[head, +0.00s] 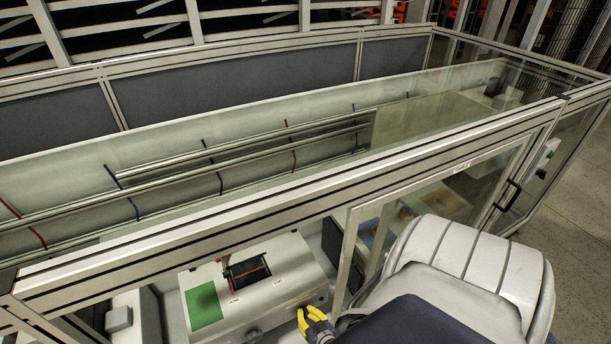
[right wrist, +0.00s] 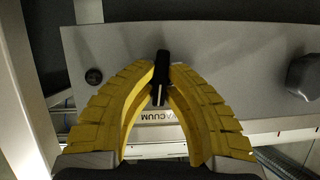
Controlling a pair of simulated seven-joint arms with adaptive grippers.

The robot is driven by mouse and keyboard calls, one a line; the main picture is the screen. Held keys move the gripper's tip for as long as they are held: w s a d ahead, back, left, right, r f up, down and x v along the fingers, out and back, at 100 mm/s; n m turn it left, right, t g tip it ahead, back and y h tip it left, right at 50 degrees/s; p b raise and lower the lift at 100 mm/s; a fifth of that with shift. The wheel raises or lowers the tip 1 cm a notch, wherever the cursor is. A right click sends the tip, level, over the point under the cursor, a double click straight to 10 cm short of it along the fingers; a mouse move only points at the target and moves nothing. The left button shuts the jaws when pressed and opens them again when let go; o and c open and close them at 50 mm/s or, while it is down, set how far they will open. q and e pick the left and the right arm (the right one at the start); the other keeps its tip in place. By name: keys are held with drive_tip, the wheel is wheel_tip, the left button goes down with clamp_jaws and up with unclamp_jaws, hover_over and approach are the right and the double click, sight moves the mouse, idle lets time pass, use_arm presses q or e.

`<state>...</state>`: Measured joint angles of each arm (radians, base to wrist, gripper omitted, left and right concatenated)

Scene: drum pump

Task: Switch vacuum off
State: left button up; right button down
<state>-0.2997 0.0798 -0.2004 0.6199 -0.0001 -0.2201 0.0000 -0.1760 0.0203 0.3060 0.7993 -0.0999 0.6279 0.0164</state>
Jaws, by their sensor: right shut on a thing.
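The vacuum switch (right wrist: 160,80) is a small black knob with a pale line on a grey panel in the right wrist view. A label reading VACUUM (right wrist: 157,115), upside down in this view, is beside it. My right gripper (head: 316,322) has yellow ribbed fingers and is at the front of the white machine box in the head view. In the right wrist view its fingertips (right wrist: 162,72) close on both sides of the knob. The knob is hidden in the head view. My left gripper is not in view.
A white machine box (head: 262,303) with a green square (head: 203,305) and a dark opening stands inside the framed glass enclosure. A frame rail (head: 290,200) runs above it.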

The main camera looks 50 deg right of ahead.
drive_tip(key=n+h, duration=0.2)
drive_tip(key=n, duration=0.1)
drive_tip(key=shift+w+a+g, duration=0.1)
drive_tip(key=shift+a+g, duration=0.05)
drive_tip(key=shift+g, duration=0.25)
drive_tip(key=shift+n+h, duration=0.6)
drive_tip(key=shift+n, duration=0.4)
drive_tip(key=c, duration=1.5)
unclamp_jaws()
drive_tip(key=shift+o, duration=0.2)
